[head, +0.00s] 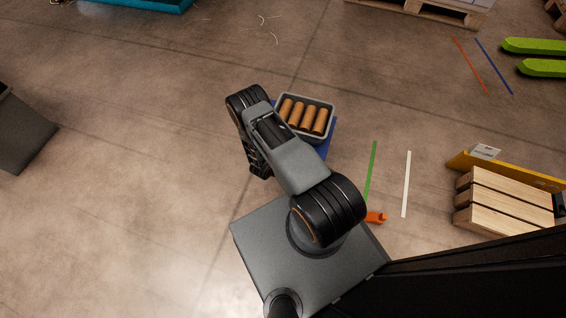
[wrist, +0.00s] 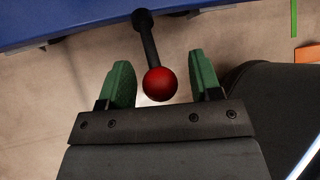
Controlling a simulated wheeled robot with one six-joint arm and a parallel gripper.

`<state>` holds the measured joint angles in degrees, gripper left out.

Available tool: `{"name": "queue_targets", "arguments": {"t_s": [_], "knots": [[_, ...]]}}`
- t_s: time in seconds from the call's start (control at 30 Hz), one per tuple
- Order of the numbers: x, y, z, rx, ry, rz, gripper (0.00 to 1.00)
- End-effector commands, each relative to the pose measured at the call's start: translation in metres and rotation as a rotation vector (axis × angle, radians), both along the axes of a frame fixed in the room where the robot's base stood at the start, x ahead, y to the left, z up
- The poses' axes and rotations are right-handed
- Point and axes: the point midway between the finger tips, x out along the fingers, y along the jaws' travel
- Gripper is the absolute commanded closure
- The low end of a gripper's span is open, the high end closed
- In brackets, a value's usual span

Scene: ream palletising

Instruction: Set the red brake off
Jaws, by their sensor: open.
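The brake is a black lever with a red ball knob (wrist: 160,84), seen in the wrist view. Its rod runs up the picture to the edge of a blue surface (wrist: 70,18). My gripper (wrist: 159,62) is open, with one green finger on each side of the lever. The red ball appears between the fingers, nearer their bases, with gaps on both sides; its depth relative to them is hard to tell. In the head view the blue cart (head: 328,140) shows beside my arm, and the lever and my fingers are hidden.
A grey bin (head: 332,112) with several brown rolls sits on the cart. Green (head: 371,170) and white (head: 406,185) floor strips and an orange piece (head: 376,217) lie to the right. A wooden pallet stack (head: 500,203) stands further right. Floor left of my arm is clear.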

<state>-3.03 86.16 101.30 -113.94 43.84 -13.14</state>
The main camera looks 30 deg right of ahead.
Motion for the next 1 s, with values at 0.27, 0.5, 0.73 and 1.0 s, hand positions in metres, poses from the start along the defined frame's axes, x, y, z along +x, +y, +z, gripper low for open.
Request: {"name": "queue_targets", "arguments": {"t_s": [0.27,0.5,0.73,1.0], "knots": [[-0.011,0.037,0.048,0.001,-0.002,0.006,0.42],[-0.021,0.062,0.077,0.000,-0.002,0.004,0.42],[-0.025,0.074,0.091,0.000,-0.002,0.002,0.42],[-0.027,0.077,0.093,0.000,-0.002,0.001,0.42]]}}
